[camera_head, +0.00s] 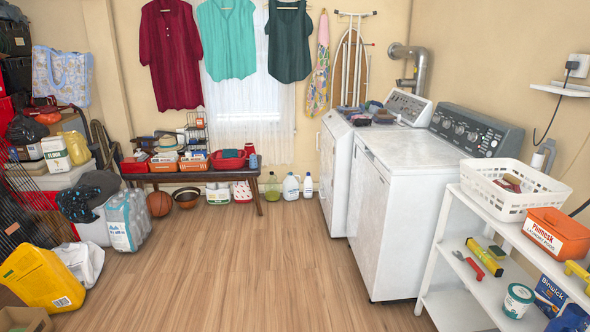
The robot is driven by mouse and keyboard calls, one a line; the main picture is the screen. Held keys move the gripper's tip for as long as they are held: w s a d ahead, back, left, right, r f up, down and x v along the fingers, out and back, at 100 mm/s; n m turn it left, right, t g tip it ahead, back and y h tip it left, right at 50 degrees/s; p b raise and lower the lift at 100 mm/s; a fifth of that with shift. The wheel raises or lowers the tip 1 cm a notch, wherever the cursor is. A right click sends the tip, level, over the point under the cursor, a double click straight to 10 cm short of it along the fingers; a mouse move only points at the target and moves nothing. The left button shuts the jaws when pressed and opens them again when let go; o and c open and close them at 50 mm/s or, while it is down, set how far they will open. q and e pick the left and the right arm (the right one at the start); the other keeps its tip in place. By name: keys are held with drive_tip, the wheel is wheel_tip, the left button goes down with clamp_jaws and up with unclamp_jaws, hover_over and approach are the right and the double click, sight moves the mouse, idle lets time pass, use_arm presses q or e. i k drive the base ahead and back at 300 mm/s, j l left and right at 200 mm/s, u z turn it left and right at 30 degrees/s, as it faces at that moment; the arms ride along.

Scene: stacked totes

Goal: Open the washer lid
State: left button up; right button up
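Two white machines stand side by side against the right wall. The nearer machine (410,225) has a dark control panel with several knobs (470,130) at the back of its top. Its flat white top (412,150) looks shut and has nothing on it. The farther machine (337,170) has a lighter panel (408,106), and folded dark cloths lie on its top. I cannot tell for sure which one is the washer. Neither of my grippers shows in the head view.
A white shelf cart (445,255) stands right of the nearer machine, holding a white basket (502,188) and an orange box (556,233). A low bench (190,177) with boxes is at the back. A yellow container (42,278) lies at left. The wooden floor (230,265) is clear mid-room.

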sight(404, 149)
drive_tip(key=i+j+z, duration=0.1)
drive_tip(key=i, duration=1.55)
drive_tip(key=i+j+z, duration=0.1)
drive_tip(key=i+z, duration=0.3)
drive_tip(key=i+j+z, duration=0.2)
drive_tip(key=i+z, duration=0.2)
drive_tip(key=i+j+z, duration=0.75)
drive_tip(key=k+l, duration=0.05)
drive_tip(key=k, duration=0.05)
